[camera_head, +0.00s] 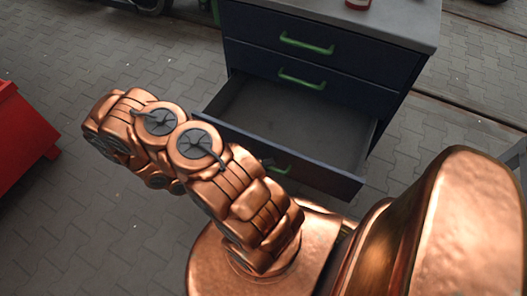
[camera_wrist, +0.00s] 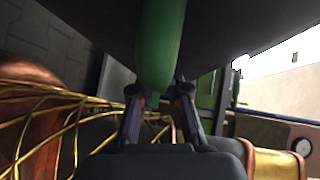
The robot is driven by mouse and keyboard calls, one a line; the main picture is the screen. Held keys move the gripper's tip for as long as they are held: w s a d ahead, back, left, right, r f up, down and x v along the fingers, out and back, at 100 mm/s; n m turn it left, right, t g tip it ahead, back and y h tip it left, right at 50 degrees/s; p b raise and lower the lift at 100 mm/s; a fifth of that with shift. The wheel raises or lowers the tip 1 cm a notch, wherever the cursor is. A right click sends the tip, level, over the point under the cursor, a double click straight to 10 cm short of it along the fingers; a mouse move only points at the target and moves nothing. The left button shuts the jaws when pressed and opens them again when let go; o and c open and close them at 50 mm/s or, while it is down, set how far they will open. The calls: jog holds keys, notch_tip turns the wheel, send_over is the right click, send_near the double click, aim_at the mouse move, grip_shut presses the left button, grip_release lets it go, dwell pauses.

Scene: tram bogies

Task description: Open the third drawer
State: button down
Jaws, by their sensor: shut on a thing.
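A dark blue cabinet (camera_head: 395,62) with a grey top stands at the upper part of the head view. Its third drawer (camera_head: 335,180) is pulled well out, and its grey inside looks empty. The two drawers above it are closed. A bit of the third drawer's green handle (camera_head: 280,169) shows beside my arm, which hides the rest of it. In the wrist view, my gripper (camera_wrist: 158,97) has its two fingers on either side of the green handle (camera_wrist: 162,45), shut on it. My gripper is hidden in the head view.
The closed drawers carry a top green handle (camera_head: 306,44) and a second green handle (camera_head: 301,80). A red object (camera_head: 358,4) stands on the cabinet top. A red container (camera_head: 20,135) stands at the left. Paved floor (camera_head: 60,225) is clear at the lower left.

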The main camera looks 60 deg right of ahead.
jog(key=shift+a, duration=0.35)
jog(key=c, duration=1.1)
grip_release()
jog(key=shift+c, duration=0.2)
jog(key=v, duration=1.2)
jog(key=shift+r, duration=0.1)
